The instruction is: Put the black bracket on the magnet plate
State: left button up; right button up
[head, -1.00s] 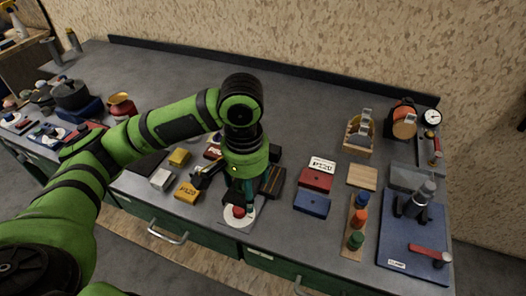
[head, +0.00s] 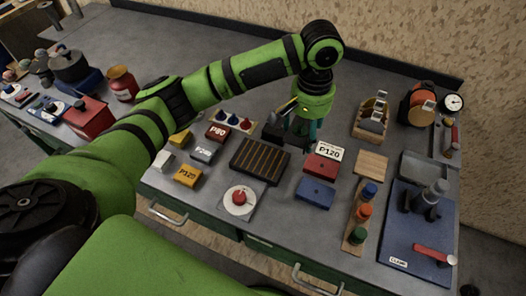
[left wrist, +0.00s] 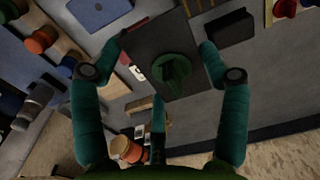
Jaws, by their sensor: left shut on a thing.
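The magnet plate (head: 262,160), brown-black with lighter stripes, lies flat on the bench in the head view. Only an edge of it shows at the top of the left wrist view (left wrist: 200,5). My left gripper (head: 303,135) is above the bench, just beyond and right of the plate. The bracket is mostly hidden in the head view. My right gripper is not in view.
A dark block (head: 272,130) shows left of the gripper. A red box (head: 321,167) and a blue box (head: 315,192) lie right of the magnet plate. A white disc with a red knob (head: 239,197) lies in front. Bare bench lies behind the gripper.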

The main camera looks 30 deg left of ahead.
pick_arm(q)
jog(key=p, duration=0.2)
send_over(264, 160)
notch_tip(264, 160, down, 5)
jog(key=shift+f, duration=0.1)
notch_tip(264, 160, down, 4)
jog(key=shift+r+p, duration=0.1)
jog(key=shift+p, duration=0.45)
jog(key=shift+f, duration=0.2)
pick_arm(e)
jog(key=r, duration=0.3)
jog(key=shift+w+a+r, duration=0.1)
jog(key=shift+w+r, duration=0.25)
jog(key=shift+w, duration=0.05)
pick_arm(q)
jog(key=shift+f, duration=0.15)
jog(key=o, duration=1.3)
jog(key=shift+o, duration=0.2)
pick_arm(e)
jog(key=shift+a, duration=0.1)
pick_arm(q)
notch_tip(264, 160, up, 12)
jog(key=b, duration=0.2)
jog(key=shift+r, duration=0.2)
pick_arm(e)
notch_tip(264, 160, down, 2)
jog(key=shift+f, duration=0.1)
